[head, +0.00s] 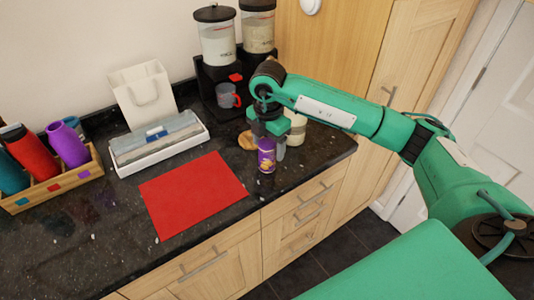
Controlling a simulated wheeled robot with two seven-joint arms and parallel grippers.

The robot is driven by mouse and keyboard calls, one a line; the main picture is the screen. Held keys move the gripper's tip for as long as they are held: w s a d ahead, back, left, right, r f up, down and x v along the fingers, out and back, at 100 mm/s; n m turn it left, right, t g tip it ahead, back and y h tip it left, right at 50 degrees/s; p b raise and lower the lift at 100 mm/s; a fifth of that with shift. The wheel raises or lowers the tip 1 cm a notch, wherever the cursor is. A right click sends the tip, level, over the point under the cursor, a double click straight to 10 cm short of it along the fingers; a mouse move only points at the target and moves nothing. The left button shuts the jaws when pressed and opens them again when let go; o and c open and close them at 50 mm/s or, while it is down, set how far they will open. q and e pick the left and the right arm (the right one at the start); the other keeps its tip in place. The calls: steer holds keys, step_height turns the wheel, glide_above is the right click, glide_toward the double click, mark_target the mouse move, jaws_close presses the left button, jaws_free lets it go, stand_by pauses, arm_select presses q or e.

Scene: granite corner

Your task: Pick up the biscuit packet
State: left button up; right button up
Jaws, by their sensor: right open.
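The biscuit packet (266,158) is a purple upright cylinder with a yellow picture on it, standing on the dark granite counter near its front edge. My right gripper (267,143) is above it, pointing down, with its fingers around or beside the packet's upper part. The fingers are open; whether they touch the packet cannot be told. My left gripper is not in view.
A red mat (192,194) lies left of the packet. Behind stand a dispenser (218,45), a grey mug (228,96) and a cream jar (296,128), close to the gripper.

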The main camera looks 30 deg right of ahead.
step_height(320, 180, down, 4)
steer(key=shift+f+p, duration=0.1)
steer(key=shift+p, duration=0.5)
steer(key=c, duration=1.1)
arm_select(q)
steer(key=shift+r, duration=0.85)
arm_select(e)
steer(key=shift+c, duration=0.2)
